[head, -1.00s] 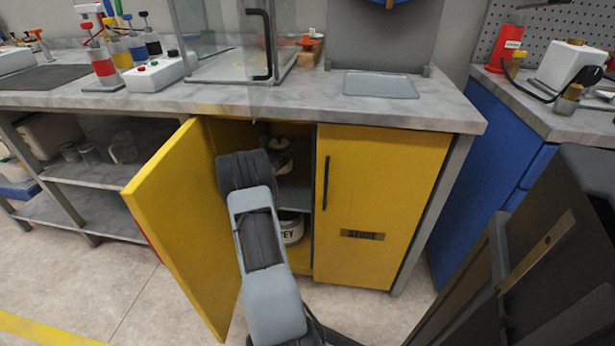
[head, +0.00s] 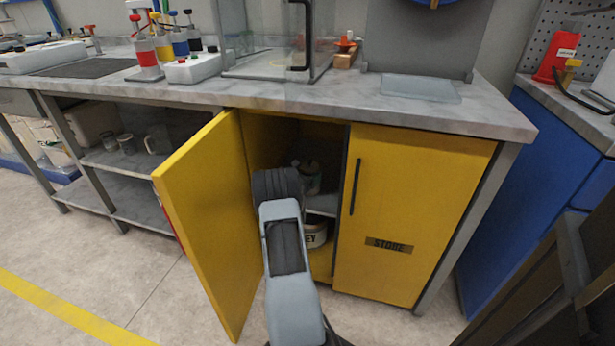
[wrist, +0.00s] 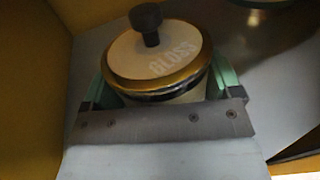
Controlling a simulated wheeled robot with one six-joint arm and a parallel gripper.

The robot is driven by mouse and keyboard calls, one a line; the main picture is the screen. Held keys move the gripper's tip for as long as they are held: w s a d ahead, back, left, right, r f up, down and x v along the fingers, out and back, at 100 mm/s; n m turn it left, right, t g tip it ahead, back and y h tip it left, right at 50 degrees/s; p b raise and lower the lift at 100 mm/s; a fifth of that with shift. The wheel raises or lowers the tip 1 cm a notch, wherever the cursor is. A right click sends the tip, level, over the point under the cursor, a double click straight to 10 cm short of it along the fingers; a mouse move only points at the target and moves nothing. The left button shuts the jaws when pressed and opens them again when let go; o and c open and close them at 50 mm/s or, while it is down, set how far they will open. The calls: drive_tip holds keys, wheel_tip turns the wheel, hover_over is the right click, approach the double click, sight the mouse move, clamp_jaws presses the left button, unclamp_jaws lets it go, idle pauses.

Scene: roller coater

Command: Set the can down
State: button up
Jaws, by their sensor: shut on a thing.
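A can (wrist: 158,60) with a cream lid marked GLOSS, a gold rim and a black knob stands roughly upright between the jaws in the wrist view. My gripper (wrist: 166,92) is shut on it, with a green-padded finger at each side. In the head view the can (head: 311,178) is partly hidden behind my arm, inside the open left side of the yellow cabinet. It is over the grey shelf (head: 323,206); whether its base touches the shelf is hidden.
The open yellow door (head: 203,225) stands left of my arm; the closed STORE door (head: 415,215) is right. A pale tin (head: 316,235) sits below the shelf. Another round teal-edged thing (wrist: 262,3) is at the wrist view's top. Bare shelf (wrist: 275,70) shows right of the can.

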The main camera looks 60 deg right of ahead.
drive_tip(key=o, duration=1)
drive_tip(key=shift+f, duration=0.15)
drive_tip(key=shift+o, duration=0.2)
drive_tip(key=shift+w+a+r, duration=0.1)
drive_tip(key=shift+a+r, duration=0.1)
drive_tip(key=shift+a, duration=0.1)
drive_tip(key=a+p, duration=0.3)
drive_tip(key=a, duration=0.8)
drive_tip(key=shift+w+a, duration=0.2)
drive_tip(key=shift+w, duration=0.25)
